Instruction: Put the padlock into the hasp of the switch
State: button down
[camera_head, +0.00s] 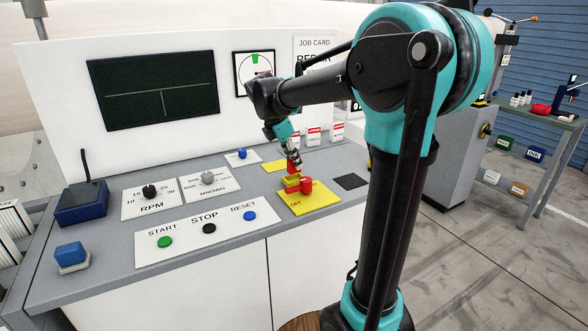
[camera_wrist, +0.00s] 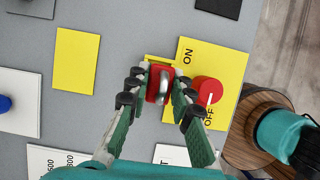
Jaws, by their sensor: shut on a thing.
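The padlock (camera_wrist: 153,84) is a red block with a grey shackle, held between the fingers of my gripper (camera_wrist: 157,90) in the wrist view. In the head view the red padlock (camera_head: 293,168) shows just below my gripper (camera_head: 293,155), above the switch panel. The switch has a red knob (camera_wrist: 207,90) on a yellow plate (camera_wrist: 217,60) marked ON and OFF; its white line points toward OFF. The hasp (camera_head: 291,181) is a yellow block beside the knob. In the wrist view it is mostly hidden under the padlock, so contact cannot be told.
A plain yellow square (camera_wrist: 76,61) and a black square (camera_head: 351,181) lie flat on the grey bench. Several red-and-white tags (camera_head: 313,136) stand at the back panel. The START, STOP and RESET panel (camera_head: 190,236) lies in front.

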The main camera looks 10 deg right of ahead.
aim_at(294, 168)
jog(key=shift+f, duration=1.6)
jog(key=c, duration=1.3)
grip_release()
jog(key=shift+f, duration=0.1)
jog(key=shift+c, duration=0.2)
jog(key=v, duration=1.2)
jog(key=shift+d, duration=0.1)
